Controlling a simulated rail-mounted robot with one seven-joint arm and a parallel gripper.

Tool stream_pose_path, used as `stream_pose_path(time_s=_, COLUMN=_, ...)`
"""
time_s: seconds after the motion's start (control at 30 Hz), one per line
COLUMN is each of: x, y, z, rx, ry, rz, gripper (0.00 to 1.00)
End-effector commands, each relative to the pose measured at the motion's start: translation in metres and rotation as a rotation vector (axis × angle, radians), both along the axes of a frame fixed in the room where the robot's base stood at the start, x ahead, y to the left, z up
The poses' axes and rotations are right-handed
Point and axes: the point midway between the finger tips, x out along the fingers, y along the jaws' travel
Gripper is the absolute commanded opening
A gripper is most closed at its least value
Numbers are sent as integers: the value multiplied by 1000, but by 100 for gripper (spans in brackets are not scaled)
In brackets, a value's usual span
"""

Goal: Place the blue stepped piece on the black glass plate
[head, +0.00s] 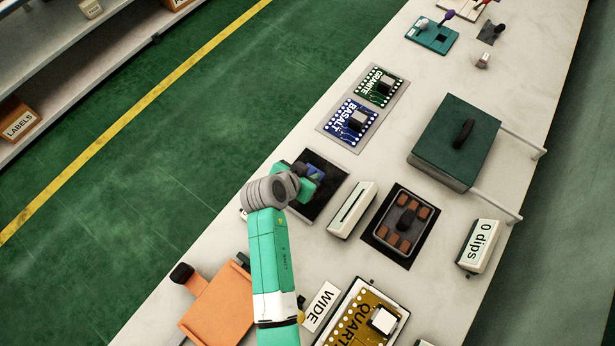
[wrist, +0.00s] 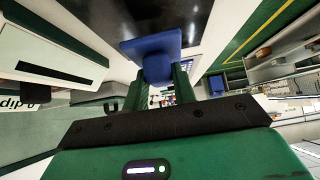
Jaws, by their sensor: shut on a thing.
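The blue stepped piece (wrist: 155,52) is between the green fingers of my gripper (wrist: 158,82) in the wrist view, with its wide square flange beyond the fingertips. In the head view, a small part of the blue piece (head: 317,172) shows beside my gripper (head: 306,182). The black glass plate (head: 333,183) lies under and around them, partly hidden by my arm. A dark surface that looks like the plate (wrist: 195,8) is at the top of the wrist view, close to the piece. I cannot tell whether piece and plate touch.
A white slotted block (head: 352,210) stands right of the plate, then a dark tray (head: 402,224) with brown pieces. The BASALT board (head: 352,123) lies above the plate. A dark green lidded box (head: 455,140) is farther right. An orange holder (head: 220,303) sits lower left.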

Motion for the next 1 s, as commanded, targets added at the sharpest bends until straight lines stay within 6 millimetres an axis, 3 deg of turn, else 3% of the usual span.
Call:
stream_pose_path(time_s=0.2, x=5, y=-1, z=-33, rx=1, ry=1, rz=0, gripper=0)
stream_pose_path(time_s=0.6, x=5, y=-1, z=-40, rx=1, ry=-2, rz=0, gripper=0)
stream_pose_path(time_s=0.63, x=5, y=-1, z=-38, rx=1, ry=-2, rz=0, gripper=32)
stream_pose_path(time_s=0.7, x=5, y=-1, z=-38, rx=1, ry=-2, rz=0, gripper=46)
stream_pose_path(time_s=1.0, x=5, y=-1, z=-35, rx=1, ry=-2, rz=0, gripper=48)
